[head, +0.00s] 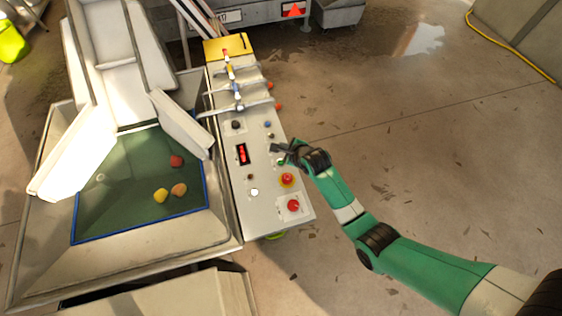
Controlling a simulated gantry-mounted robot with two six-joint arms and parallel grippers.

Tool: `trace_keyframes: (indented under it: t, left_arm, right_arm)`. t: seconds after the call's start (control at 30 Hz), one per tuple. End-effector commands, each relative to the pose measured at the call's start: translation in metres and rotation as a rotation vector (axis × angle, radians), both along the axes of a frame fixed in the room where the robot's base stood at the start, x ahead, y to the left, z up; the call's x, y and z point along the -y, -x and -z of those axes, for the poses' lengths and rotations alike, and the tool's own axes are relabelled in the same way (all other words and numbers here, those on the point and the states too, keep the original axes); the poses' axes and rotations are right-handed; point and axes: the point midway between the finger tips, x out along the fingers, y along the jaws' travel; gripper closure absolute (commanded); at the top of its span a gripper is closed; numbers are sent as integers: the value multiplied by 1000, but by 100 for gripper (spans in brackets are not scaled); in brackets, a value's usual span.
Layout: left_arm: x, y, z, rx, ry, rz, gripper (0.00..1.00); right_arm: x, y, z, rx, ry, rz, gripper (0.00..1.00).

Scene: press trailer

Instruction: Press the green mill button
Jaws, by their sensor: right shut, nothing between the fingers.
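My left gripper is not in view.
The panel also carries a red mushroom knob (287,180), a lower red knob (293,205), a white button (254,192), a red display (243,154) and several levers at its far end. A hopper with a green bed (120,205) holding fruit stands left. Open floor lies right.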

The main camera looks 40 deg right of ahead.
Motion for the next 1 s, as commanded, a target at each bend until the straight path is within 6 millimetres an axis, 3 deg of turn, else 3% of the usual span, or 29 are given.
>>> trace_keyframes:
  t: [0.27, 0.67, 1.0]
  left_arm:
    - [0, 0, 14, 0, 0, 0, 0]
    - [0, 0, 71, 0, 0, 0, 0]
    - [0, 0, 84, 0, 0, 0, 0]
  right_arm:
    - [0, 0, 13, 1, 0, -1, 100]
    - [0, 0, 71, 1, 0, -1, 100]
    - [0, -1, 88, 2, 1, -1, 100]
